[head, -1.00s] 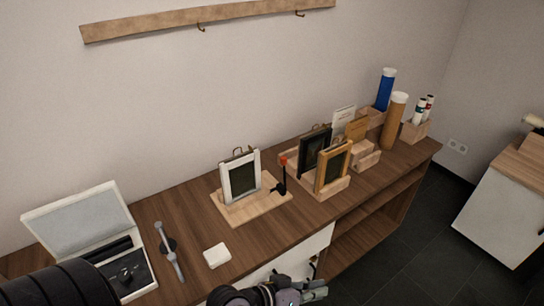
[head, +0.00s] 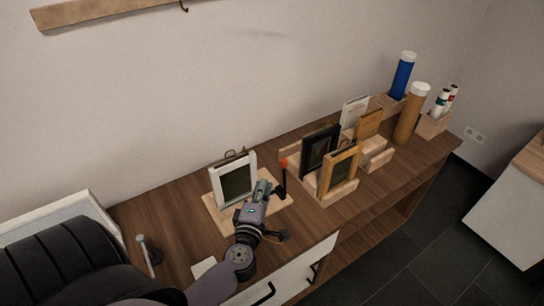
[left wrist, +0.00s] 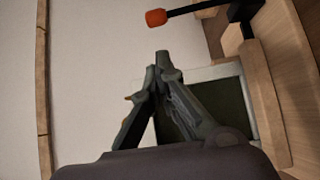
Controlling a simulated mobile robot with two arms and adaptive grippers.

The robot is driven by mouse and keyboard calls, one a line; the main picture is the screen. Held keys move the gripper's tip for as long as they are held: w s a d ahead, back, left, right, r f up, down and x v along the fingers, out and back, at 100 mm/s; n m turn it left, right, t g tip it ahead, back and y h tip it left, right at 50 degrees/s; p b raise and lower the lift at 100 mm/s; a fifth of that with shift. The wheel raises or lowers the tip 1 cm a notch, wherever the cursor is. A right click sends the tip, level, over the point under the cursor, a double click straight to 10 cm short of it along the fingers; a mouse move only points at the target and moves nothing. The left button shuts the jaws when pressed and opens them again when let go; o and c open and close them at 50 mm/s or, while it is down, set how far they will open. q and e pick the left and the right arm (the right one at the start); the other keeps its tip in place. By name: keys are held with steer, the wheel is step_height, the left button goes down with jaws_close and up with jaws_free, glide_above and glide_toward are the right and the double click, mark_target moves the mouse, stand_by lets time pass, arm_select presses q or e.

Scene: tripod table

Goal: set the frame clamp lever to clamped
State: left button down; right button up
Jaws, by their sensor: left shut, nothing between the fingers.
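The frame clamp lever (head: 282,183) is a black arm with an orange-red knob, standing about upright at the right side of a light wooden base board (head: 281,203). A white picture frame (head: 218,187) with a dark panel stands on the same board. My left gripper (head: 263,185) is shut and empty, in front of the frame's right part and left of the lever. In the left wrist view the shut fingertips (left wrist: 162,60) are apart from the lever's knob (left wrist: 156,18), which lies above them in the picture. My right gripper is not in view.
A rack with a black frame (head: 318,148) and a wooden frame (head: 340,170) stands just right of the lever. Tubes and bottles stand at the far right. A grey tool (head: 148,255) lies nearby.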

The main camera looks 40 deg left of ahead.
mark_target(284, 175)
arm_select(q)
steer(key=x, duration=0.9)
steer(key=shift+w+p, duration=0.35)
steer(key=shift+p, duration=0.05)
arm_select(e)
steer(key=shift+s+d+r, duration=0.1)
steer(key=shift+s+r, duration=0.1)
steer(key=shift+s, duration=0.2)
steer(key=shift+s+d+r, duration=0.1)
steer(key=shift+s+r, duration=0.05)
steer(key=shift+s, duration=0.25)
arm_select(q)
steer(key=shift+a+r, duration=0.1)
steer(key=shift+r, duration=0.05)
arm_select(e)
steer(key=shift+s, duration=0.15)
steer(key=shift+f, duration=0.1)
